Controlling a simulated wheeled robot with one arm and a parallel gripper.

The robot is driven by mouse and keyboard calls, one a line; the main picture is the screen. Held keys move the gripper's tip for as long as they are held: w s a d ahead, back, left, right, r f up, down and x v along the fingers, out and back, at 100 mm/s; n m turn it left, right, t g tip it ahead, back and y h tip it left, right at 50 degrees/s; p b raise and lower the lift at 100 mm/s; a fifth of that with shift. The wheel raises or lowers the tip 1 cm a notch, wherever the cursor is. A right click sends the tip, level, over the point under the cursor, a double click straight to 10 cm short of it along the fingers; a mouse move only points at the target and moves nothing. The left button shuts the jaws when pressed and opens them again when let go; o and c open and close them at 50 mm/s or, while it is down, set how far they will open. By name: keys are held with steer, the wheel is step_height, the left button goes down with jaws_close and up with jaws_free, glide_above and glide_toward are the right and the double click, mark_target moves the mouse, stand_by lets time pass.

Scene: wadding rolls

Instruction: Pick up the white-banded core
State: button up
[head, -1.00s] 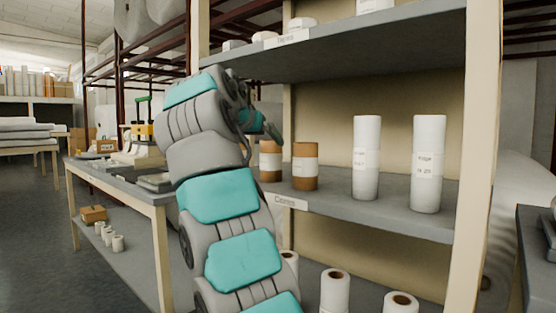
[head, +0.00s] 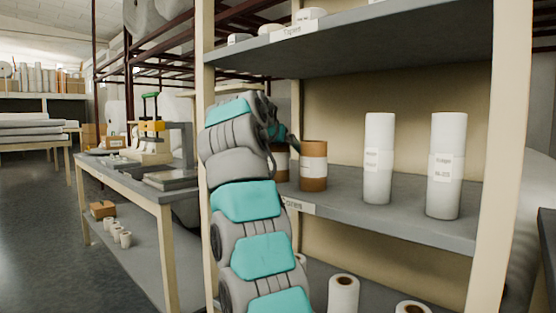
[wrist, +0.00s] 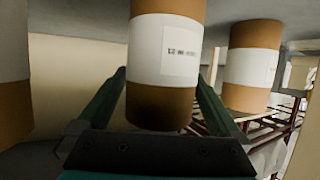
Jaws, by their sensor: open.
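Brown cores with white bands stand upright on the middle shelf. In the head view one core (head: 313,178) is in plain sight, and another (head: 282,165) is partly hidden behind my arm. The wrist view looks upside down and shows a labelled core (wrist: 165,105) in the centre, a second core (wrist: 251,68) to the right and part of a third (wrist: 12,75) at the left edge. My gripper (wrist: 162,78) is open, with a green finger on each side of the central core. I cannot tell how deep the core sits between them.
Tall white rolls (head: 378,165) stand farther right on the same grey shelf (head: 410,220). A wooden post (head: 200,60) rises close beside my arm. The shelf above (head: 400,45) limits height. A workbench (head: 125,175) with a press stands at the left.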

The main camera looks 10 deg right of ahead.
steer(key=c, duration=1.4)
steer(key=shift+r, duration=0.1)
